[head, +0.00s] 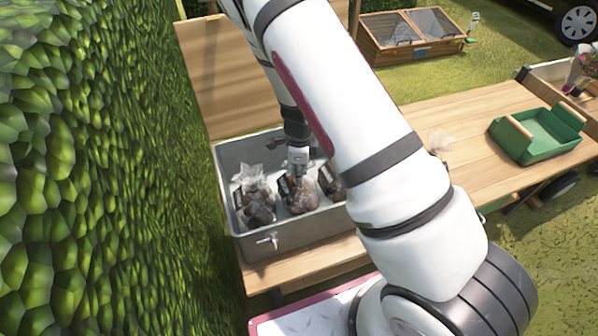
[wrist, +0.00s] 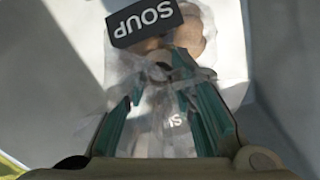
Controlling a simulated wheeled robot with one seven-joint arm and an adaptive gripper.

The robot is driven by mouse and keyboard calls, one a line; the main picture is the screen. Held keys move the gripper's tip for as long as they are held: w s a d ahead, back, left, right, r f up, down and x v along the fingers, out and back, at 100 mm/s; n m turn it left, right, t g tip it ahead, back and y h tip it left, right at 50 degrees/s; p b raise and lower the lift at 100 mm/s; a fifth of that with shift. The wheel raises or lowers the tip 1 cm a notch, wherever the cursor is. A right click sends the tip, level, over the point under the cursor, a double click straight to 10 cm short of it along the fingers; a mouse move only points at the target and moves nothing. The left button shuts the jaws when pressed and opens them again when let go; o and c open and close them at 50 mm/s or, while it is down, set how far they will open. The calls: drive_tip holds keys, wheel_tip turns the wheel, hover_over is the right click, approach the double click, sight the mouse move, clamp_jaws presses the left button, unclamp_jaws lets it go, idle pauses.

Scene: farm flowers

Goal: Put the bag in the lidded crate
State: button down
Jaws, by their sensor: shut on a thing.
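My gripper (head: 298,168) reaches down into a grey metal tub and is shut on the gathered clear top of a bag. In the wrist view its two teal fingers (wrist: 165,95) pinch the plastic. The held bag (head: 298,196) is clear, with brown round contents and a dark label reading SOUP (wrist: 145,22), upside down in the wrist view. It is the middle one of three bags in the tub; I cannot tell whether it is lifted off the floor. A wooden crate with two glazed lids (head: 412,38), seemingly closed, stands on the grass at the back.
The grey tub (head: 300,235) has raised walls and a tap in front. Similar bags sit close on the left (head: 256,205) and right (head: 331,183). A green tray (head: 540,135) stands on the wooden table (head: 460,125). A hedge (head: 100,170) lines the left.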

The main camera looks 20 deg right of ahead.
drive_tip(key=shift+f, duration=0.2)
drive_tip(key=c, duration=1.3)
unclamp_jaws()
drive_tip(key=shift+r, duration=0.1)
